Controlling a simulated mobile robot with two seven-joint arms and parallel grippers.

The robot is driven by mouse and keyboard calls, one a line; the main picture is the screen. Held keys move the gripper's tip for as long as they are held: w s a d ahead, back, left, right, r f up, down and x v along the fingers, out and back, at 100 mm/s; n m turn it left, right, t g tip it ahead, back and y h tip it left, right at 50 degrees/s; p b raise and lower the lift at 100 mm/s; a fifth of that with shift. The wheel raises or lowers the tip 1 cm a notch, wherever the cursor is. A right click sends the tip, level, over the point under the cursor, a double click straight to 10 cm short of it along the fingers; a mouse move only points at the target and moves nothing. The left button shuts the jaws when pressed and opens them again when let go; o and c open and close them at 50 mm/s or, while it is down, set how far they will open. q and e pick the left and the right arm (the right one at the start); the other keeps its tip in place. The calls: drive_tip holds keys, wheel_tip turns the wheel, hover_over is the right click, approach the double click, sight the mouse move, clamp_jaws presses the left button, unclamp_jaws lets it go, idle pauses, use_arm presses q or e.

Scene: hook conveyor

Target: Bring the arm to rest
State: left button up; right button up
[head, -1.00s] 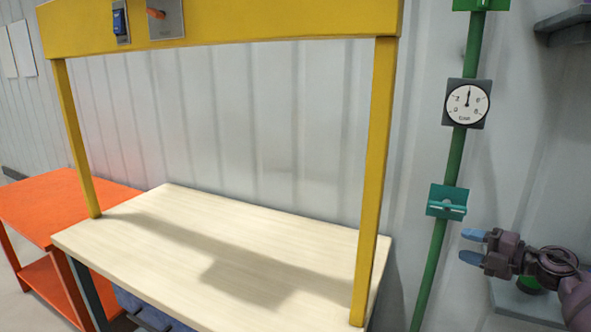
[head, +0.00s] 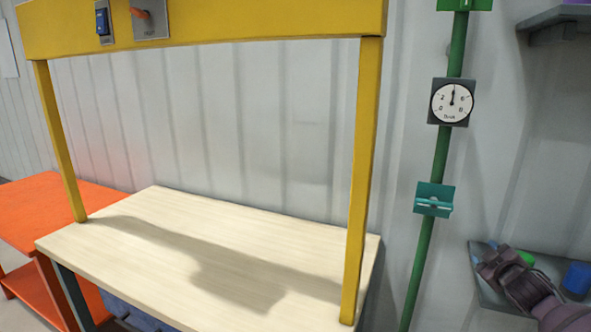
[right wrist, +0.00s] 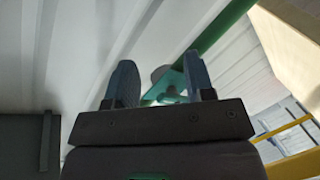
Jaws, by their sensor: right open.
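My right gripper (head: 482,252) is at the lower right of the head view, in front of a grey shelf. In the right wrist view its two blue-grey fingers (right wrist: 160,84) stand apart with nothing held between them. Behind the fingers in that view, a teal bracket (right wrist: 170,88) and the green pipe (right wrist: 222,27) show, apart from the fingers as far as I can tell. My left gripper is in neither view.
A pale wooden table (head: 150,215) stands under a yellow frame (head: 362,180). An orange table (head: 30,222) is at the left. The green pipe carries a gauge (head: 451,102) and a teal bracket (head: 434,199). A blue item (head: 577,278) sits on the grey shelf (head: 490,296).

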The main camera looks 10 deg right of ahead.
drive_tip(key=s+a+f+g+y, duration=0.1)
drive_tip(key=s+a+f, duration=0.2)
drive_tip(key=a+f, duration=0.15)
drive_tip(key=s+a+f+y, duration=0.1)
drive_tip(key=s+a+f, duration=0.2)
drive_tip(key=f, duration=0.3)
drive_tip(key=s+a+f+m+g, duration=0.1)
drive_tip(key=s+a+f+m, duration=0.1)
drive_tip(key=s+a+f, duration=0.2)
drive_tip(key=s+a+f+m+g+y, duration=0.1)
drive_tip(key=s+a+f, duration=0.3)
drive_tip(key=s+a, duration=0.6)
drive_tip(key=s+a+f+m, duration=0.2)
drive_tip(key=s+a+f, duration=0.2)
drive_tip(key=s+a, duration=0.3)
drive_tip(key=s, duration=0.2)
drive_tip(key=shift+s+a+f+m+g+y, duration=0.25)
drive_tip(key=shift+s+a+m+g+y, duration=0.05)
drive_tip(key=shift+s+a+m+g, duration=0.1)
